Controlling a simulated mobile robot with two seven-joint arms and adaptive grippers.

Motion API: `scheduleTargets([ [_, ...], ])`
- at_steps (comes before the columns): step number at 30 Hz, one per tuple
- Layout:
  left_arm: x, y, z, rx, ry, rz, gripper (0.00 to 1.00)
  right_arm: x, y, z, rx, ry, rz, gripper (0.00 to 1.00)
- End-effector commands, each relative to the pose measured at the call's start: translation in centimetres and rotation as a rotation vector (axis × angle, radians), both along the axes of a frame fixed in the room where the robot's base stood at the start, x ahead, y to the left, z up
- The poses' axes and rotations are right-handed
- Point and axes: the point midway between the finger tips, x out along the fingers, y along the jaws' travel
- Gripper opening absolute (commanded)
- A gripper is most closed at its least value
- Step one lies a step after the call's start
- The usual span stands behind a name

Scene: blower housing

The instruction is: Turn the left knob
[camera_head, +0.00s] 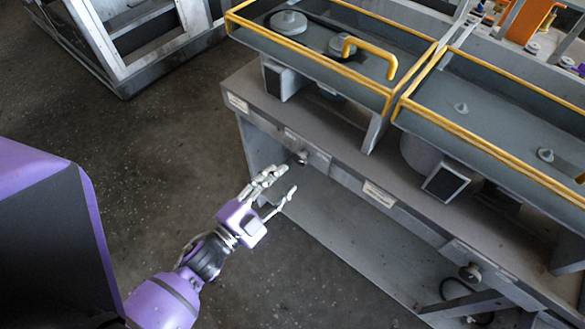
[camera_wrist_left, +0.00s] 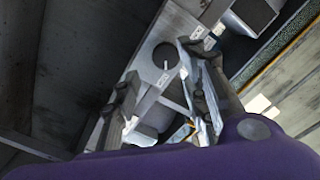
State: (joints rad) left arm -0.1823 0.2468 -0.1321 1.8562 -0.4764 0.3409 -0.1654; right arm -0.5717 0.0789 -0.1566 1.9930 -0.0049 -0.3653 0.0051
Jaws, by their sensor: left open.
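The left knob (camera_head: 302,157) is a small round grey knob on the front face of the grey bench, below its top edge. In the left wrist view a dark round knob (camera_wrist_left: 166,56) shows between and beyond the fingertips. My left gripper (camera_head: 288,179) is open and empty, in front of the left knob and a little below it in the picture. Its two fingers (camera_wrist_left: 158,68) stand apart in the wrist view. They appear clear of the knob, though the exact gap is hard to tell. My right gripper is not in view.
A second knob (camera_head: 470,272) sits on the same bench face farther right. Pale labels (camera_head: 379,194) mark the face. Yellow-railed trays (camera_head: 493,117) stand on the bench top. A white metal frame (camera_head: 130,40) stands at the upper left. The floor (camera_head: 180,130) left of the bench is clear.

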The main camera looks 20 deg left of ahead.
Motion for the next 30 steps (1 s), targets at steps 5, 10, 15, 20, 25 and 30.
scheduleTargets([
  [5, -3.1, 1.1, -0.1, 0.000, 0.003, 0.000, 0.40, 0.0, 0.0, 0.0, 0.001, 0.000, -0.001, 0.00],
  [10, -4.5, 1.6, -0.1, 0.000, 0.003, 0.000, 0.40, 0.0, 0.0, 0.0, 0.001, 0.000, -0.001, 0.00],
  [15, -4.7, 1.7, -0.1, 0.000, 0.002, 0.000, 0.40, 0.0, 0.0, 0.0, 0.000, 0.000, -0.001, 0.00],
  [20, -4.7, 1.7, -0.1, 0.000, 0.002, -0.001, 0.40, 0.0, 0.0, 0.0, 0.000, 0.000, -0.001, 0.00],
  [25, -4.7, 1.6, -0.1, 0.000, 0.002, -0.001, 0.40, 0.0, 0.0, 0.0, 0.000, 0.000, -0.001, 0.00],
  [30, -4.5, 2.1, -0.7, -0.012, 0.035, 0.022, 0.40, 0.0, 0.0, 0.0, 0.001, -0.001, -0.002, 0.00],
])
